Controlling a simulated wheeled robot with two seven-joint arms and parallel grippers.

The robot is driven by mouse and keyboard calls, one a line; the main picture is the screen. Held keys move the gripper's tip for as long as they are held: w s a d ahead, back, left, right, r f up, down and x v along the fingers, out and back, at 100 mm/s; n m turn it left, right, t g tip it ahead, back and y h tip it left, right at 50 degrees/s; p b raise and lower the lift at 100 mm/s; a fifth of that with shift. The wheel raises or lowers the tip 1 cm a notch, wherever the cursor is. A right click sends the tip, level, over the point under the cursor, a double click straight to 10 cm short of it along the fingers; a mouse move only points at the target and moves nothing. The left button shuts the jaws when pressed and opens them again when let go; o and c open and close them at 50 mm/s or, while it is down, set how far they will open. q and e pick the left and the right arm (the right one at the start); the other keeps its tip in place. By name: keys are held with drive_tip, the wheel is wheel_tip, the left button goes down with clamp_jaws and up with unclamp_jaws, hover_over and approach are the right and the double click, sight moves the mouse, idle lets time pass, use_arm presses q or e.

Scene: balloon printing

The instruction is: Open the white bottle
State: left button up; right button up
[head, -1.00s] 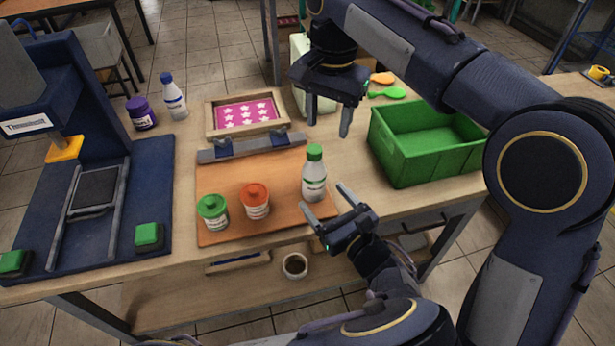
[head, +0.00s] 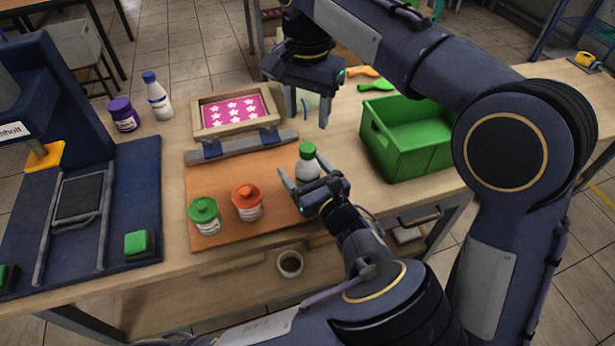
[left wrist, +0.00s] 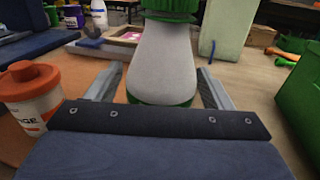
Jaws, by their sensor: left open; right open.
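The white bottle with a green cap (head: 307,163) stands upright on the right part of the orange-brown board (head: 232,174). In the left wrist view the bottle (left wrist: 163,62) is large and central, with a green base band and its cap cut off at the top. My left gripper (head: 302,183) is open, its fingers on either side of the bottle, with gaps visible in the left wrist view. It hides the bottle's lower part in the head view. My right gripper (head: 308,108) is open and empty, pointing down above and behind the bottle.
A green-lidded jar (head: 205,216) and an orange-lidded jar (head: 247,203) stand left of the bottle. A green crate (head: 408,140) is to the right. A framed star screen (head: 233,110) lies behind the board. A blue press (head: 80,220) fills the left. Another white bottle (head: 159,100) stands behind.

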sight(307, 147)
use_arm(q)
drive_tip(key=shift+c, duration=0.2)
clamp_jaws()
use_arm(e)
drive_tip(key=m, duration=0.3)
drive_tip(key=shift+m, duration=0.3)
drive_tip(key=m, duration=0.9)
drive_tip(key=shift+m, duration=0.3)
drive_tip(key=m, duration=0.4)
drive_tip(key=shift+m, duration=0.3)
drive_tip(key=shift+f, duration=4)
